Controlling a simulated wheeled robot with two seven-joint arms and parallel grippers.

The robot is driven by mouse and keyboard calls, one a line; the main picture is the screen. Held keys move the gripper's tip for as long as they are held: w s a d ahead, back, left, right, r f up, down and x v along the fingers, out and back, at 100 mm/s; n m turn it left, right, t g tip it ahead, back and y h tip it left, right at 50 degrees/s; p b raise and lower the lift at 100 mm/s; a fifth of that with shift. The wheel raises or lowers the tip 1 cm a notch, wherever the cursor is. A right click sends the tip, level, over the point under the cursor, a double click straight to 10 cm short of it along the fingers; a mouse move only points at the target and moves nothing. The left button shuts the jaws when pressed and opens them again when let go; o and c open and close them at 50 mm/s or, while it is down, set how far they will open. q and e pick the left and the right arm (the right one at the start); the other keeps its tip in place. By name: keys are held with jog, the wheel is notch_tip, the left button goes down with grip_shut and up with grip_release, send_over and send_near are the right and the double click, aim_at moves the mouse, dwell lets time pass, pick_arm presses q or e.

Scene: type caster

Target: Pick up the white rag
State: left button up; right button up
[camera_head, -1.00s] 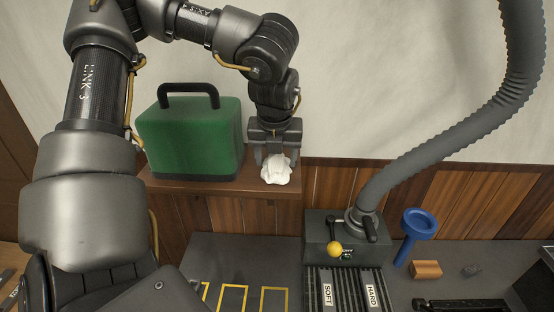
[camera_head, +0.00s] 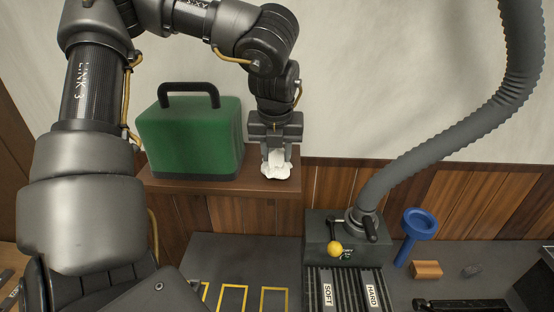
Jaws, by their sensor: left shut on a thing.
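The white rag (camera_head: 276,171) is a small crumpled bundle at the right end of the brown wooden shelf (camera_head: 215,187). My left gripper (camera_head: 276,158) points down over it, with its fingers shut on the rag's upper part. The rag bunches up between the fingers, and its lower part spreads at the shelf top. I cannot tell whether it still touches the shelf. My right gripper is not in view.
A green case (camera_head: 190,138) with a black handle stands on the shelf left of the rag. Below are a grey bench with yellow outlines (camera_head: 233,298), a lever box (camera_head: 335,232) with a thick grey hose (camera_head: 440,130), a blue funnel-like thing (camera_head: 418,224) and a wooden block (camera_head: 426,269).

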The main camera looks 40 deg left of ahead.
aim_at(276, 150)
pick_arm(q)
jog(key=v, duration=0.2)
jog(key=b+v, duration=0.1)
jog(key=v, duration=0.2)
jog(key=w+a+b+v, duration=0.1)
jog(key=v, duration=0.1)
jog(key=shift+r, duration=0.45)
jog(key=shift+w+a+r, duration=0.1)
jog(key=shift+r, duration=0.45)
